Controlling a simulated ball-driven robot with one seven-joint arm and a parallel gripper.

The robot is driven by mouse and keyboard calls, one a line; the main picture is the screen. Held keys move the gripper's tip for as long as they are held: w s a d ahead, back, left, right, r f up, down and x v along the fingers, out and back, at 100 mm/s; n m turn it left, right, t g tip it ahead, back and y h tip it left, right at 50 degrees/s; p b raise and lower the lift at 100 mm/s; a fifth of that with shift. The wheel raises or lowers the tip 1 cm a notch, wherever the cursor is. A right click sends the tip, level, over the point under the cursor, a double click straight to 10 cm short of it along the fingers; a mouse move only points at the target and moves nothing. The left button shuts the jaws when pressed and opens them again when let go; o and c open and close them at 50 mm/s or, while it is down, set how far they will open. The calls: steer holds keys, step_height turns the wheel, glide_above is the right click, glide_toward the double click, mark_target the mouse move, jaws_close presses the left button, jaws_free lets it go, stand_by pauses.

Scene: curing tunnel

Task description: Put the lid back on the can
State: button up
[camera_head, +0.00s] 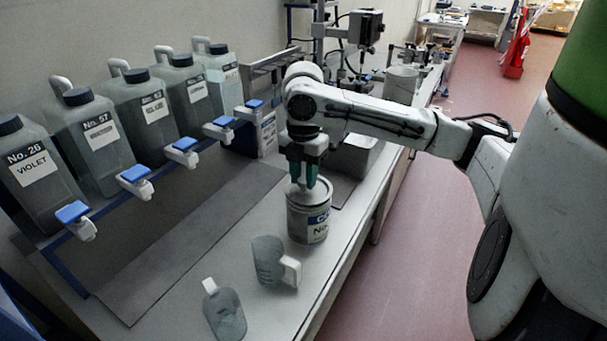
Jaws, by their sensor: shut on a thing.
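A round can (309,222) with a blue and white label stands upright on the bench near its front edge. A grey lid (296,190) shows at the top of the can, under my fingers. My gripper (303,183) points straight down over the can with its teal fingertips closed on the lid. The lid appears at or just above the rim. I cannot tell whether it is seated, because the fingers and the angle hide part of the rim.
Several labelled jugs, one marked Violet (38,178), line the wall behind blue-handled taps (136,177). A box (354,155) stands behind the can.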

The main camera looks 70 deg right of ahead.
steer(key=o, duration=1.6)
steer(key=shift+r, duration=0.1)
steer(key=shift+r+p, duration=3.05)
steer(key=shift+r, duration=0.35)
jaws_close()
steer(key=shift+f+b, duration=2.5)
steer(key=shift+f, duration=0.85)
